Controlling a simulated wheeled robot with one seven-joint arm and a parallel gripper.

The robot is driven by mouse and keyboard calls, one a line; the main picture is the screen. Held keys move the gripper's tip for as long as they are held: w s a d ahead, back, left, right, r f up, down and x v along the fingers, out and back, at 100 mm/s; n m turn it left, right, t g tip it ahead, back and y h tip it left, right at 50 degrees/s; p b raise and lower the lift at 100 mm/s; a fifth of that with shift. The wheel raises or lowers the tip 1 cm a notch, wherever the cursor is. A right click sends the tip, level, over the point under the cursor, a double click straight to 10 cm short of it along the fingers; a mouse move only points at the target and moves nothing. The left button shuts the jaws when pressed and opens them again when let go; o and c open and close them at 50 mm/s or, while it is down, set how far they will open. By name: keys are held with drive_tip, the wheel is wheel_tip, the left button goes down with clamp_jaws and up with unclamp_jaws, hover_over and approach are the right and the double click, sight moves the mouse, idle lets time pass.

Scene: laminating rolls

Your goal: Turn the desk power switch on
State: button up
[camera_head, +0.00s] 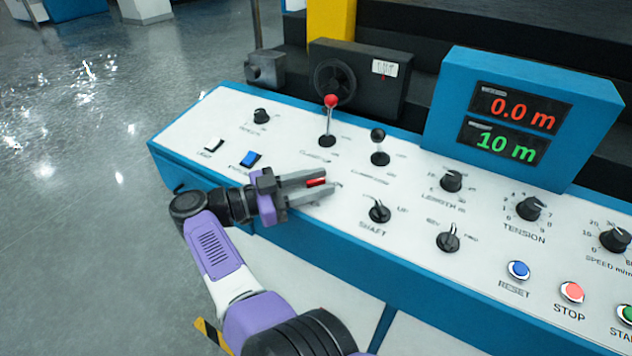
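A small red piece (316,182), which may be the desk power switch, shows between the fingertips of my gripper (314,184). No readable label for it is in sight, and the fingers hide most of it. I cannot tell which way it is set. My gripper reaches in from the left, low over the white panel, its two grey fingers apart and pointing right. I cannot tell whether they touch the red piece.
The desk (190,121) carries a red-topped lever (331,103) and a black-topped lever (378,134) behind my gripper. The shaft knob (380,212) stands to the right. A blue display box (440,122) shows lit readings. Reset (519,270) and stop (572,292) buttons are farther right.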

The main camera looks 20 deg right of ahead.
sight(307, 187)
drive_tip(key=a+b, duration=0.1)
drive_tip(key=a, duration=0.1)
drive_tip(key=a+b, duration=0.2)
drive_tip(key=a, duration=0.1)
drive_tip(key=shift+w+a+f, duration=0.15)
drive_tip(key=shift+a+f, duration=0.15)
drive_tip(key=shift+a, duration=0.05)
drive_tip(key=shift+a+r+b, duration=0.2)
drive_tip(key=shift+a+b, duration=0.65)
drive_tip(key=shift+a, duration=0.15)
drive_tip(key=shift+a, duration=0.1)
